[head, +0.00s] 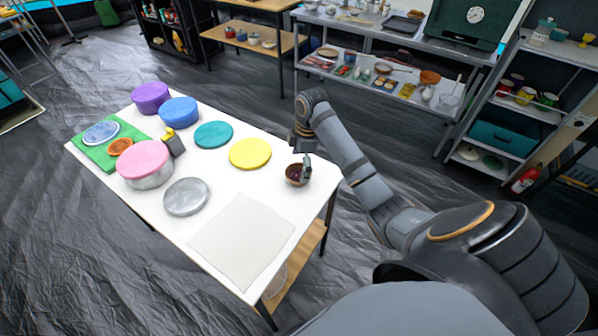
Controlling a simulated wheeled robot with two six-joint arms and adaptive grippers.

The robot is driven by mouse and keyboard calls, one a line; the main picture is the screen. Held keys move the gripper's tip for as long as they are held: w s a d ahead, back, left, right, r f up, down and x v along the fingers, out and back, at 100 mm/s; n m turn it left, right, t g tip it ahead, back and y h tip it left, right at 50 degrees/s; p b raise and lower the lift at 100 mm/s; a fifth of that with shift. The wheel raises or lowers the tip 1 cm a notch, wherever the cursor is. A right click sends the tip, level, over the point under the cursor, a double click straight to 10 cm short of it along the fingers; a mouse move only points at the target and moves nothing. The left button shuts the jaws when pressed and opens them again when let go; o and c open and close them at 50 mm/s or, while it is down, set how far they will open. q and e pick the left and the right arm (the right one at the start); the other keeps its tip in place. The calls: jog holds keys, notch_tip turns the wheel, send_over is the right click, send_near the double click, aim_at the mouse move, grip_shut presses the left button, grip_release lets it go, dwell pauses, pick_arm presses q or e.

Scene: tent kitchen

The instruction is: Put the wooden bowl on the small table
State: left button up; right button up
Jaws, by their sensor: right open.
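A small brown wooden bowl (292,179) stands upright near the right corner of the white-topped table (215,262). Something dark purple shows inside it. My right gripper (304,170) points down at the bowl with open jaws. One dark finger overlaps the bowl's right side in the picture; I cannot tell whether it touches. My left gripper is out of view. I cannot tell whether this white-topped table is the small table that the task names.
The table also holds a yellow disc (250,153), a teal disc (213,135), a grey lid (186,197), a pink-lidded container (145,160), blue (179,110) and purple (151,97) containers and a green board (88,151). A loaded metal shelf (345,92) stands behind.

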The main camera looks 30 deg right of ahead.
notch_tip(320, 180, up, 9)
jog(key=p, duration=0.4)
jog(key=shift+s+d+f+p, duration=0.2)
jog(key=shift+s+d+p, duration=0.1)
jog(key=shift+d, duration=0.15)
jog(key=shift+w+f, duration=0.1)
